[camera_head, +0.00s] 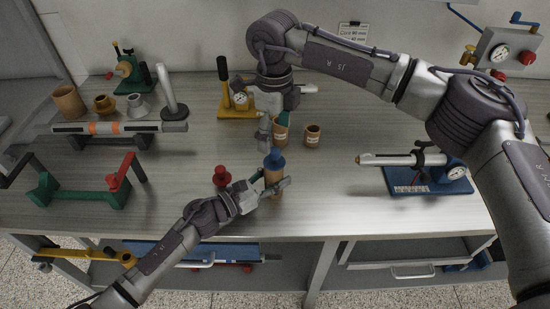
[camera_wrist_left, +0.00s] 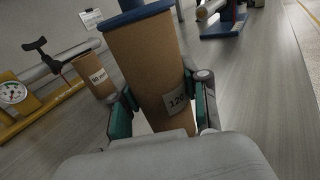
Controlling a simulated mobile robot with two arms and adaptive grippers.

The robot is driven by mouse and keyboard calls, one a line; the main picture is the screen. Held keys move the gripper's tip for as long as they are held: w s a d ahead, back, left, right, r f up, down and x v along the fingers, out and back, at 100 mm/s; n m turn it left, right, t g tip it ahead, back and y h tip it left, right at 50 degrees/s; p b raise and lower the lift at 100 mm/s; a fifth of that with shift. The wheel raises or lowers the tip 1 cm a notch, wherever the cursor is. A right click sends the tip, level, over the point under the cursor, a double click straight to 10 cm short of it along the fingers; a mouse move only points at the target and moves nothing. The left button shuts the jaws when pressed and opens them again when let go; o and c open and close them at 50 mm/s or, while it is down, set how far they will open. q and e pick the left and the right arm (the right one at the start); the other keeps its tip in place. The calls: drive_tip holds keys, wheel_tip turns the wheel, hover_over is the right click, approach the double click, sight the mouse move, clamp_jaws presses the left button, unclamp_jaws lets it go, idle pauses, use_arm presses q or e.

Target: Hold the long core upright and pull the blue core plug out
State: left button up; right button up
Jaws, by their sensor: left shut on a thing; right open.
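The long core (camera_head: 272,179) is a brown cardboard tube standing upright near the front of the bench, with the blue core plug (camera_head: 273,160) in its top end. My left gripper (camera_head: 273,188) is shut around the core's side. In the left wrist view the core (camera_wrist_left: 148,65) carries a label reading 120, and the blue plug's rim (camera_wrist_left: 137,19) caps it. That gripper's green pads (camera_wrist_left: 160,112) sit on both sides of it. My right gripper (camera_head: 273,132) is open, pointing down, just behind and above the blue plug, apart from it.
A red plug (camera_head: 222,175) is left of the long core. A blue-based gauge fixture (camera_head: 428,178) stands right, a green stand (camera_head: 80,188) left.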

sight(275, 159)
wheel_tip(275, 159, down, 9)
drive_tip(key=shift+r, duration=0.2)
idle(0.3)
drive_tip(key=shift+r, duration=0.15)
drive_tip(key=c, duration=1.2)
